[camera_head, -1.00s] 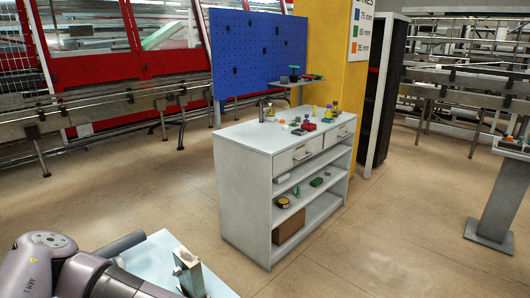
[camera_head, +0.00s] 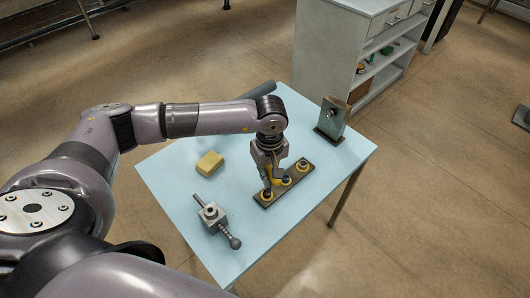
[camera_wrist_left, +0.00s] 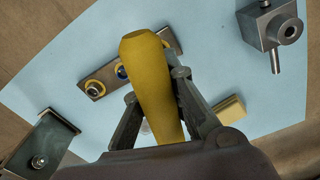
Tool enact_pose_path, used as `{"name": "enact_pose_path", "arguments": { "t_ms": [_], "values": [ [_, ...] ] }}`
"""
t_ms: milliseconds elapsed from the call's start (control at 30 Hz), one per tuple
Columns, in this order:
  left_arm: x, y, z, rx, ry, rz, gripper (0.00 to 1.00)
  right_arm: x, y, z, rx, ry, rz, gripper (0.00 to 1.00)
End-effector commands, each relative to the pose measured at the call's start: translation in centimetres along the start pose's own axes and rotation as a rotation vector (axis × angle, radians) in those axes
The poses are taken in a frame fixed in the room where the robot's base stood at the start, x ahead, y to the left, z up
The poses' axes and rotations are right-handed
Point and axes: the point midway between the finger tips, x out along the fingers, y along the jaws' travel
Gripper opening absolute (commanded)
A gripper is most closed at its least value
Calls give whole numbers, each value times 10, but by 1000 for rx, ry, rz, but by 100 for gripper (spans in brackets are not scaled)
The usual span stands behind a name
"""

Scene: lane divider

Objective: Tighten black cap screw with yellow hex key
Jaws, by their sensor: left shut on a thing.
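My left gripper (camera_head: 273,179) is over a dark plate (camera_head: 294,178) on the light blue table (camera_head: 240,265). In the left wrist view, the gripper (camera_wrist_left: 156,95) is shut on a thick yellow handle (camera_wrist_left: 153,75). The handle's lower end and any hex shaft are hidden. The plate carries several round fittings with yellow rings, among them a dark screw (camera_head: 302,164) at its far end. It also shows in the left wrist view (camera_wrist_left: 94,88). I cannot tell which one is the black cap screw, or whether the tool touches one. My right gripper is not in view.
A yellow block (camera_head: 209,163) lies left of the plate. A grey vise-like block (camera_head: 211,213) with a handle is at the front. An upright metal bracket (camera_head: 330,122) stands at the back right. A white shelf unit (camera_head: 330,50) stands behind the table.

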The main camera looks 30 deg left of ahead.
Motion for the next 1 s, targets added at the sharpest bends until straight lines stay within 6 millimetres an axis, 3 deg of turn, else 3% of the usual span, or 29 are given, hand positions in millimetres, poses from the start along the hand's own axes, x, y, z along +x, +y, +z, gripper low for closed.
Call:
{"name": "enact_pose_path", "arguments": {
  "t_ms": [100, 267, 700, 1000],
  "values": [
    [-8, 3, -16, -175, -3, -1, 0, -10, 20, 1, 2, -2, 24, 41],
    [-10, 2, -26, -280, 0, 0, 0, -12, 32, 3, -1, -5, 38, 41],
    [-9, 3, -26, -287, 2, 5, 0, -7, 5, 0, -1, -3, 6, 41],
    [8, 3, -26, -293, 3, 9, 0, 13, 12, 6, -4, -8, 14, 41]
  ]
}}
